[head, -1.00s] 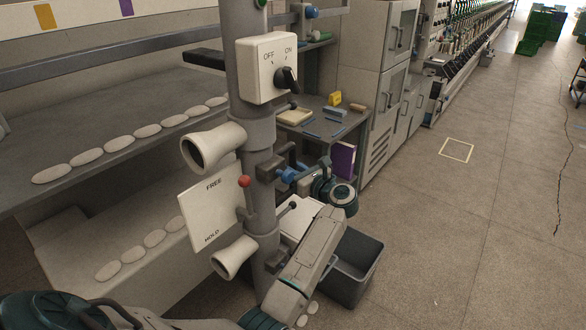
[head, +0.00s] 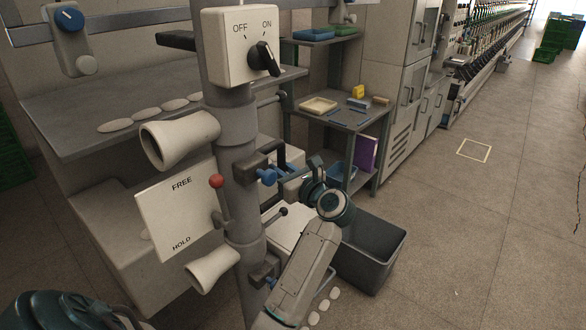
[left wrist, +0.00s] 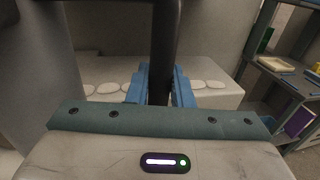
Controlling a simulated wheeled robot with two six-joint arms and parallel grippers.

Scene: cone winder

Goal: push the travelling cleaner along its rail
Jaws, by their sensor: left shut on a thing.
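The travelling cleaner is a grey upright column (head: 238,190) with two pale flared nozzles (head: 178,138) on its left side. Its switch box (head: 226,50) reads OFF and ON, with the black knob turned toward ON. A white plate (head: 177,212) reads FREE and HOLD; the red-tipped lever (head: 216,182) beside it points up toward FREE. My left gripper (head: 268,176), with blue fingers, is at the dark handle on the column's right side. In the left wrist view the fingers (left wrist: 160,88) are shut around the handle's dark upright bar (left wrist: 163,45). My right gripper is not in view.
A shelf (head: 75,110) with white discs runs behind the column. A grey bin (head: 372,250) stands on the floor close to my left arm. A side table (head: 345,115) holds a tray and small items. A blue-dial box (head: 72,40) is at upper left. Open floor lies right.

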